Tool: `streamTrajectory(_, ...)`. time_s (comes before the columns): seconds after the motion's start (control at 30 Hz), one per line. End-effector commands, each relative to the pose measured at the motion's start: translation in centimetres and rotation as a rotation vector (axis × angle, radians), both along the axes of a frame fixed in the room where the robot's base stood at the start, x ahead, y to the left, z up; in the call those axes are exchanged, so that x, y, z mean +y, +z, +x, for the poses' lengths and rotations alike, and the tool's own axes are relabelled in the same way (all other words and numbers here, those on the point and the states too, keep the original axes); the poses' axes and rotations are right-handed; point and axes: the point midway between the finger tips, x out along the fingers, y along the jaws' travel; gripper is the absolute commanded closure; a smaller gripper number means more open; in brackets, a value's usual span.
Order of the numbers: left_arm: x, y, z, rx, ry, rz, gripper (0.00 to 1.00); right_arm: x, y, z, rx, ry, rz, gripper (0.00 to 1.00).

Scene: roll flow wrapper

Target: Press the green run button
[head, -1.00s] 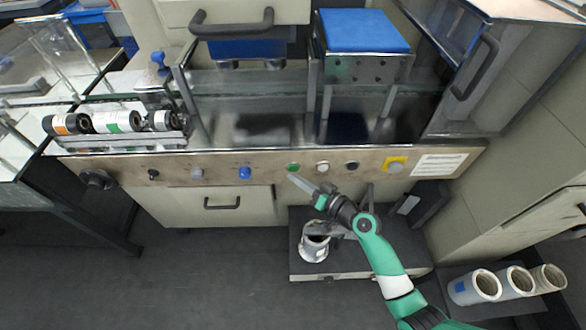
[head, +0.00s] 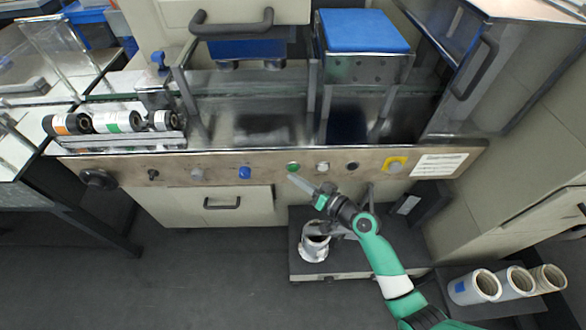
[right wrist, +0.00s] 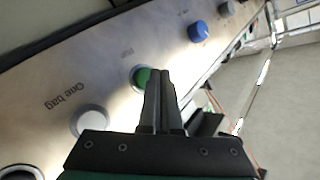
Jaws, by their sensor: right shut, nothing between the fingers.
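My left gripper is out of view.
A yellow-backed button (head: 395,165) is further right. A drawer handle (head: 222,204) and a roll (head: 314,246) are below the panel.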

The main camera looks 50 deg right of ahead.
Motion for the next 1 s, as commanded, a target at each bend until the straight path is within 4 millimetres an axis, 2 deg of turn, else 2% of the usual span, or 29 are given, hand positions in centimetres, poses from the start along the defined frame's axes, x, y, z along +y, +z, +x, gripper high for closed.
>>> streamTrajectory(1.0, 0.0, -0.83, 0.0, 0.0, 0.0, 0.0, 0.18, -0.78, -0.05, 0.81, 0.0, 0.0, 0.0, 1.0)
